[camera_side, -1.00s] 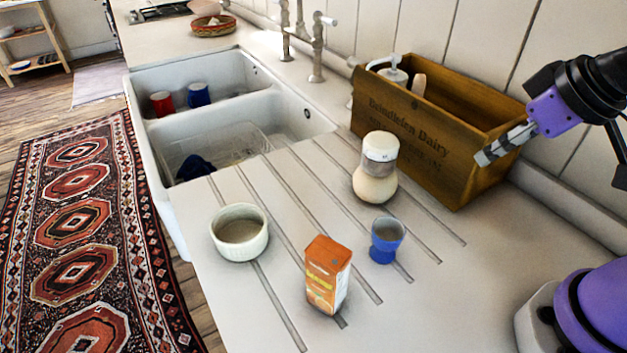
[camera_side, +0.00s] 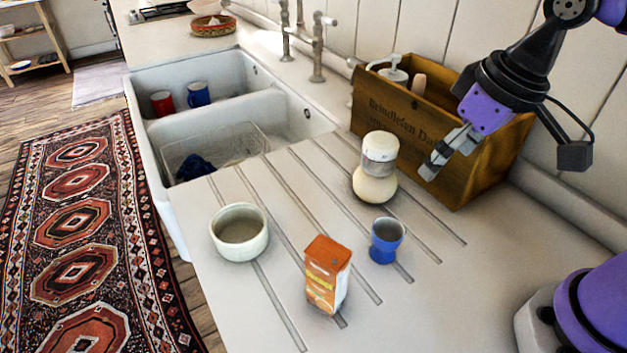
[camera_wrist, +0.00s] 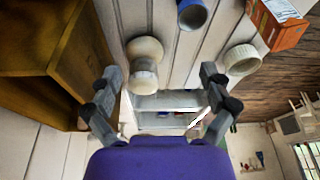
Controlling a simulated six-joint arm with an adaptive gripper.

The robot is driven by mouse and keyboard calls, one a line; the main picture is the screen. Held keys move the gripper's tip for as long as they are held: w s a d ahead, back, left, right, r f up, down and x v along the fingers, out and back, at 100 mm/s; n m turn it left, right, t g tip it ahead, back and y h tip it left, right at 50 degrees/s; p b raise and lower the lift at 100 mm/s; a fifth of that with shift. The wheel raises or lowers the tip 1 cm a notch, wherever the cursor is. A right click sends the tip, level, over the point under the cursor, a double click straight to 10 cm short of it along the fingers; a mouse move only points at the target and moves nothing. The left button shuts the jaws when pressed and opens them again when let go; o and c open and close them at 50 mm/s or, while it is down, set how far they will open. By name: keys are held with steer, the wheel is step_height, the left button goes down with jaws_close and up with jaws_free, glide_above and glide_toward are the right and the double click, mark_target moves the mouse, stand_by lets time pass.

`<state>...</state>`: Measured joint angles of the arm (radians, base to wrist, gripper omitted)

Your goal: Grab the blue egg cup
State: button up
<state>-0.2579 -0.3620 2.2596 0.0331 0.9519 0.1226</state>
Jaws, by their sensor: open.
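The blue egg cup (camera_side: 386,240) stands upright on the grooved draining board, right of the orange carton and in front of the glass shaker. My gripper (camera_side: 432,168) is above and behind the cup to the right, close in front of the wooden crate, apart from the cup. In the wrist view the cup (camera_wrist: 192,14) is at the top edge, partly cut off, beyond the fingertips. My gripper also shows there (camera_wrist: 160,82), with its two fingers spread wide and nothing held between them.
A glass shaker (camera_side: 376,172) stands just behind the cup. An orange carton (camera_side: 327,275) and a white ramekin (camera_side: 239,232) are to its left. The wooden crate (camera_side: 420,130) stands against the wall. The sink (camera_side: 165,200) lies at the left. The counter right of the cup is clear.

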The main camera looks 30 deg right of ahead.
steer(key=n+g, duration=0.1)
steer(key=g, duration=0.1)
glide_above(388, 232)
steer(key=s+a, duration=0.1)
steer(key=s, duration=0.1)
step_height(388, 232, down, 3)
steer(key=f, duration=0.3)
steer(key=a+f, duration=0.1)
steer(key=shift+w+f, duration=0.3)
steer(key=shift+w, duration=0.05)
steer(key=f, duration=0.6)
steer(key=shift+w+d, duration=0.15)
steer(key=shift+d, duration=0.2)
steer(key=c, duration=1.3)
